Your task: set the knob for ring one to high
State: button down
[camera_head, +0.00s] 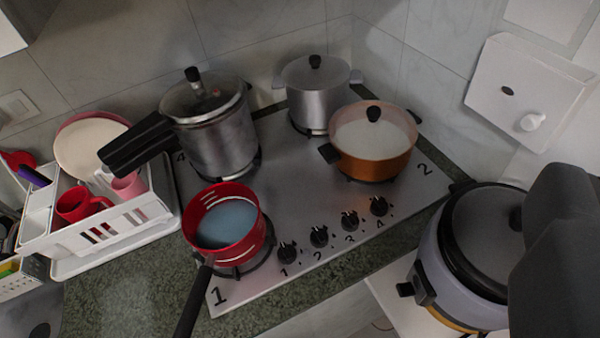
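The stove's four-ring steel top (300,190) has a row of black knobs along its front edge. The knob labelled 1 (287,251) is the leftmost, with the number printed in front of it. The knobs labelled 2 (319,236), 3 (350,220) and 4 (379,206) run up to the right. Their settings are too small to read. A large 1 marks the front left ring, which is under a red saucepan (225,245). A dark grey part at the right edge looks like my gripper (555,260), cut off and away from the knobs; its fingertips are not distinguishable.
A pressure cooker (215,140), a steel pot (315,95) and an orange pot (372,150) stand on the stove. The saucepan's black handle (195,300) sticks out over the front counter. A rice cooker (470,250) stands front right, a white dish rack (95,225) left.

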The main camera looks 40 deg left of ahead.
aim_at(287, 254)
jog(key=z, duration=0.2)
jog(key=k, duration=1.6)
jog(key=u, duration=0.6)
jog(key=i, duration=1)
jog(key=z, duration=0.1)
